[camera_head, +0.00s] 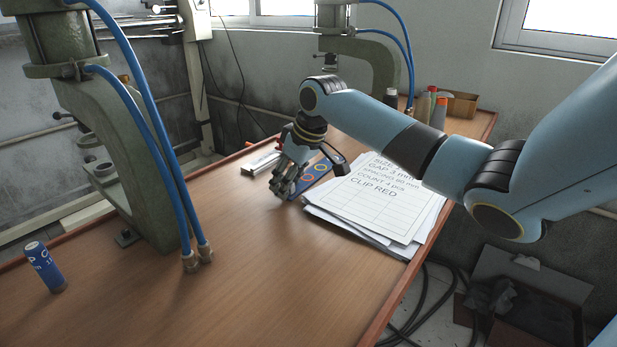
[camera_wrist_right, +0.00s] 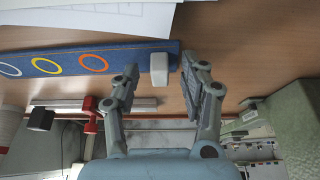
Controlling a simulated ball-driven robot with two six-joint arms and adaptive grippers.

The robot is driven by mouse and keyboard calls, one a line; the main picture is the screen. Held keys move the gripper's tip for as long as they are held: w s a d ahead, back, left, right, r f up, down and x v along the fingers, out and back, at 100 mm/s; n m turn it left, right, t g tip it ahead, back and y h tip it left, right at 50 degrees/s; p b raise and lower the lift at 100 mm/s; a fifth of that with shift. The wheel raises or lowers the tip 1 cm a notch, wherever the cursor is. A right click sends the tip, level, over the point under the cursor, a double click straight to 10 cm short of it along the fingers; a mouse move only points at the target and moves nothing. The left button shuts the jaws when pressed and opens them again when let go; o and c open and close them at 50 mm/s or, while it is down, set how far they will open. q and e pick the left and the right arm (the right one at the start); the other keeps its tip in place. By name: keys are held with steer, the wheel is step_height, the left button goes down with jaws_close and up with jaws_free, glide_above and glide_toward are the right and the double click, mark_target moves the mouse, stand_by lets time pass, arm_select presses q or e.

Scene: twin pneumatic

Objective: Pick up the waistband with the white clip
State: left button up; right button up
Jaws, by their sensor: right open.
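The waistband is a blue strip with coloured rings (camera_head: 320,174) lying on the table beside the papers. It also shows in the right wrist view (camera_wrist_right: 118,58), with white, yellow and orange rings. Its white clip (camera_wrist_right: 159,68) sits at the strip's end, nearest my gripper; in the head view my fingers hide it. My right gripper (camera_head: 284,184) is open and low over the table at that end. In the right wrist view its fingers (camera_wrist_right: 159,66) stand on either side of the clip, with gaps showing. My left gripper is not in view.
A paper stack (camera_head: 375,200) lies right of the waistband. A pale bar-like tool (camera_head: 262,163) lies behind my gripper. A green press (camera_head: 110,130) with blue hoses stands left, another (camera_head: 375,58) behind. A blue cylinder (camera_head: 43,266) stands front left. The front middle table is clear.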

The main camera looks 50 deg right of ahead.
jaws_close()
stand_by(0.4)
